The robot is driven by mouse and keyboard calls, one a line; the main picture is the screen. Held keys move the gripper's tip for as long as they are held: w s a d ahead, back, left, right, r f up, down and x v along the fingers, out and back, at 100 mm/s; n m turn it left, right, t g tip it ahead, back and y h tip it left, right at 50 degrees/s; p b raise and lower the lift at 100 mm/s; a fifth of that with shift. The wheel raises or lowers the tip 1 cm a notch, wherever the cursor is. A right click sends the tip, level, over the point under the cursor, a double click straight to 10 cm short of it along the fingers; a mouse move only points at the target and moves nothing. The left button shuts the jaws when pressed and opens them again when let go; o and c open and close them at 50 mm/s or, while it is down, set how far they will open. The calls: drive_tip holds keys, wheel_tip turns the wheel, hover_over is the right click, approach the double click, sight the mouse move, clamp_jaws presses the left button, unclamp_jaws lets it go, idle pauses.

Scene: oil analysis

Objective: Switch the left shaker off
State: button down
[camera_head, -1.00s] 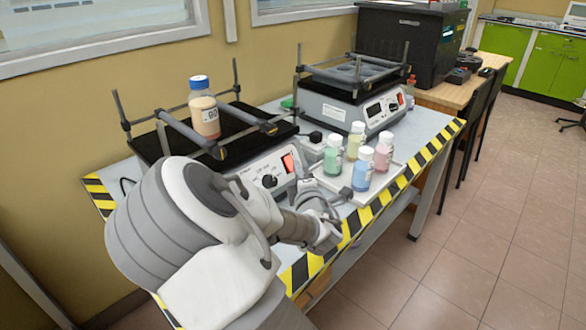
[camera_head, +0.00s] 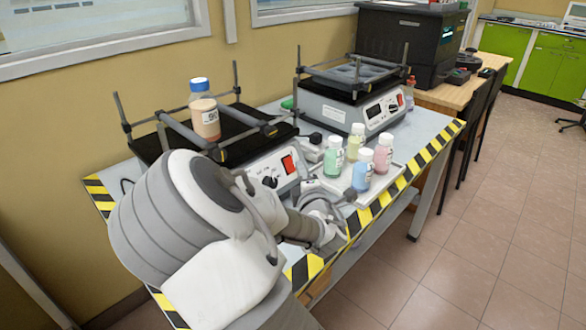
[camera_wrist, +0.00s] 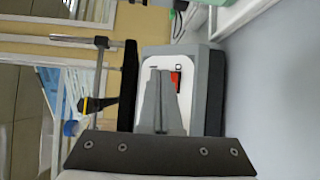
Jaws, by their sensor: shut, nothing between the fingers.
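The left shaker (camera_head: 250,170) stands on the grey table, with a black platform, a clamp frame and a bottle of pale orange liquid (camera_head: 206,118) on top. Its front panel has a black knob (camera_head: 269,182) and a red switch (camera_head: 289,164). In the wrist view the switch (camera_wrist: 175,77) shows at the fingertips of my gripper (camera_wrist: 161,72). The fingers are shut together and empty, pointing at the white panel (camera_wrist: 143,72). I cannot tell whether they touch the switch. In the head view my arm hides part of the shaker's front, and the fingers are hard to make out.
A second shaker (camera_head: 352,105) stands behind to the right. A white tray (camera_head: 394,178) with several small bottles is close to the right of my gripper. A black box-shaped machine (camera_head: 405,45) stands on a wooden table beyond. The floor at right is clear.

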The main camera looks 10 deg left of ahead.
drive_tip(key=s+d+r+p, duration=0.2)
drive_tip(key=d, duration=0.1)
drive_tip(key=shift+s+d+r, duration=0.1)
drive_tip(key=shift+s+r, duration=0.2)
drive_tip(key=shift+r, duration=0.1)
idle(0.4)
